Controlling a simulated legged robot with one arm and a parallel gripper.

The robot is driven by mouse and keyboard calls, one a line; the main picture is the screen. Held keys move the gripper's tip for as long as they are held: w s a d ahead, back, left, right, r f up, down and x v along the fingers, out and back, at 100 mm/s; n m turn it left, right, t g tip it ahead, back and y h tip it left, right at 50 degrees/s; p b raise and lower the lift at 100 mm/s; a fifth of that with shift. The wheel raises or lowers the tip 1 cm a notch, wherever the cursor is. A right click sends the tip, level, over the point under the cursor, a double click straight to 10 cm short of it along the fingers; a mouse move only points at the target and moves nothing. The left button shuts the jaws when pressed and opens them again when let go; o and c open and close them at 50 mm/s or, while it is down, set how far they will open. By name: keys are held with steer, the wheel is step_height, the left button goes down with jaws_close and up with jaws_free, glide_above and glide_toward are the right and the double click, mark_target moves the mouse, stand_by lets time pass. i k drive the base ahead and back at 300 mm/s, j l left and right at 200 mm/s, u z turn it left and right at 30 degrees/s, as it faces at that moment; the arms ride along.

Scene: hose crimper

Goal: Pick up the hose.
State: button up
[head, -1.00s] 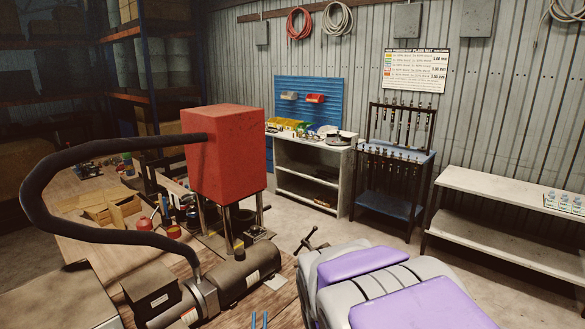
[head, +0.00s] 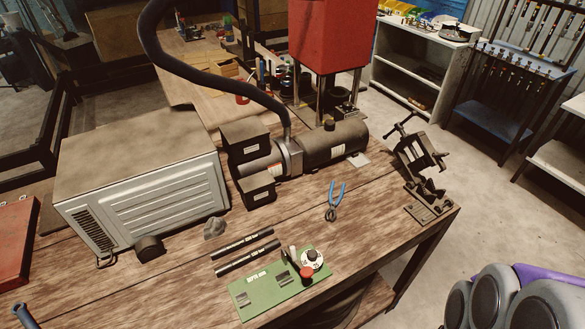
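Two short straight black hose pieces lie side by side on the wooden workbench (head: 130,290) in the head view. The far hose piece (head: 243,244) and the near hose piece (head: 246,261) both carry small white print. They lie just behind a green board (head: 268,297) with a dial and a red knob. A thick curved black hose (head: 195,75) rises from the pump unit (head: 335,143) and leaves the top of the view. My gripper is not in view.
Blue-handled pliers (head: 335,203) lie right of the hose pieces. A dark vise (head: 425,165) stands at the bench's right end. A large grey metal box (head: 150,180) and a small grey lump (head: 214,228) are to the left. The red press (head: 325,40) stands behind.

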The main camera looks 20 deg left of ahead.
mark_target(247, 258)
steer(key=u, duration=1.55)
